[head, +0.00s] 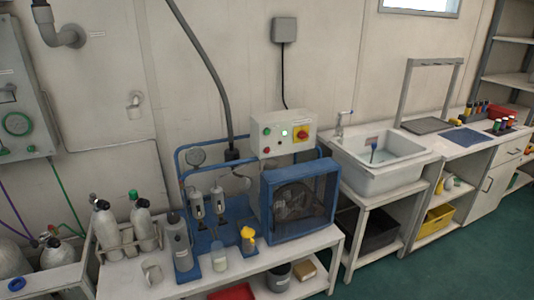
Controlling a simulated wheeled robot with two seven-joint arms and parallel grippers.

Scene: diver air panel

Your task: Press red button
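A cream control box (284,134) stands above the blue compressor frame in the middle of the head view. A small red button (266,150) sits at the lower left of its face. A green button (266,131) is just above it, and a lit green lamp (284,133) is to their right. A yellow-and-red switch (302,132) is on the right part of the box. Neither of my grippers is in view.
The blue compressor with a caged fan (299,200) and grey cylinders (180,242) stand on a white bench. White gas bottles (143,226) are at the left, a sink (383,160) at the right. The green floor (440,262) is clear at the lower right.

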